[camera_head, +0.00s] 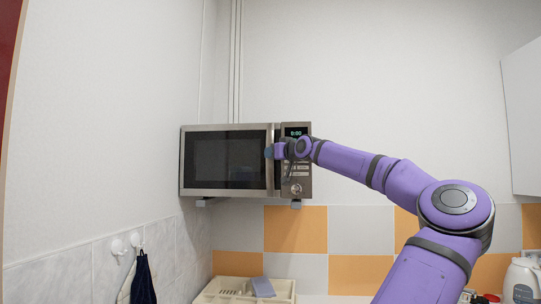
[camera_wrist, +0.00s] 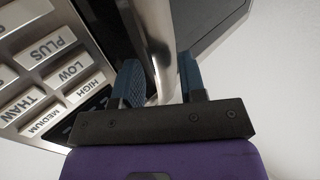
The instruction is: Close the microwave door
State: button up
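The microwave (camera_head: 298,184) hangs high on the wall, its clock lit. Its door (camera_head: 224,160), with a dark window and steel frame, looks shut or almost shut in the head view; I cannot tell whether it is fully flush. My gripper (camera_head: 272,152) is at the door's right edge, by the handle (camera_head: 270,180). In the wrist view, my gripper (camera_wrist: 160,78) has its two blue fingers apart, one on each side of the shiny handle (camera_wrist: 157,40). Whether they touch it is unclear. The button panel (camera_wrist: 45,65) is close on the left.
A cream dish rack (camera_head: 245,291) stands on the counter below. A white kettle (camera_head: 523,280) is at the lower right, and a white cabinet (camera_head: 523,115) hangs at the right. A dark cloth (camera_head: 143,280) hangs from wall hooks at the left.

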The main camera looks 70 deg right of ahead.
jog(key=v, duration=0.8)
jog(key=shift+s+a, duration=0.1)
jog(key=shift+a, duration=0.1)
